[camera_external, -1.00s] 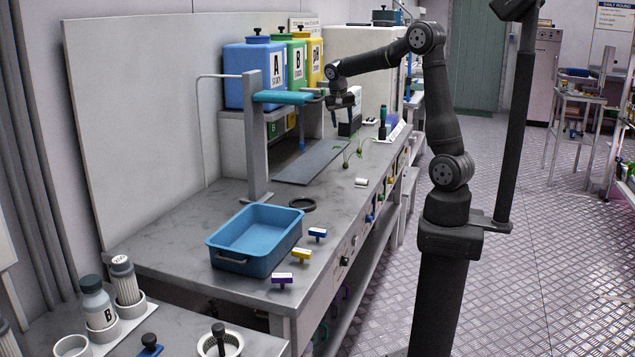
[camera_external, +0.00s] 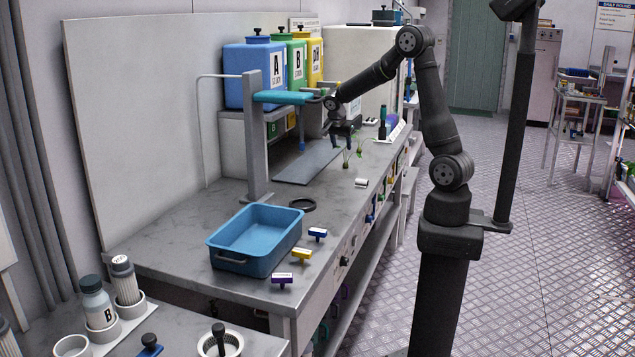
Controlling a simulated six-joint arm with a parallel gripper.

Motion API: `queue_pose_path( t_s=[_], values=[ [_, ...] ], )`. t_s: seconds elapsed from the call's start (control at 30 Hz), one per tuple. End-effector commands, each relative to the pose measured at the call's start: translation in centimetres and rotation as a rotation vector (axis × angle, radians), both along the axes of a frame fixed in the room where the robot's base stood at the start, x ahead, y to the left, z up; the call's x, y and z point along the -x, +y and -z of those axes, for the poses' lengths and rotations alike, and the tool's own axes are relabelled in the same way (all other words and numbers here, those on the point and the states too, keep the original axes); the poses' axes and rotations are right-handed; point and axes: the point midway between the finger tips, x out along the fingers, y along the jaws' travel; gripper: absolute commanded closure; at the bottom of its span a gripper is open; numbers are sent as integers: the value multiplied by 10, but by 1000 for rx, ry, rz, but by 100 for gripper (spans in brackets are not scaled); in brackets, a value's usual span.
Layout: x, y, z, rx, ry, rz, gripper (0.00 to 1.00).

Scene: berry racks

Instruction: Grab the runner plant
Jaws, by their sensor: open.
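The exact gap between the fingers and the leaves cannot be told.
A grey mat (camera_external: 300,166) lies left of the plants. A blue tray (camera_external: 232,261), a dark ring (camera_external: 303,204) and a small white cylinder (camera_external: 361,183) sit nearer. A stand with a teal arm (camera_external: 284,97) rises left of my gripper. A dark bottle (camera_external: 382,124) stands behind.

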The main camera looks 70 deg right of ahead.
Motion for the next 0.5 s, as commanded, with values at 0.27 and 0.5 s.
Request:
queue_pose_path(
  t_s=[0.27,0.5],
  values=[
    [2,-17,40,-1,2,1,51],
    [4,-26,58,-1,4,2,51]
  ],
)
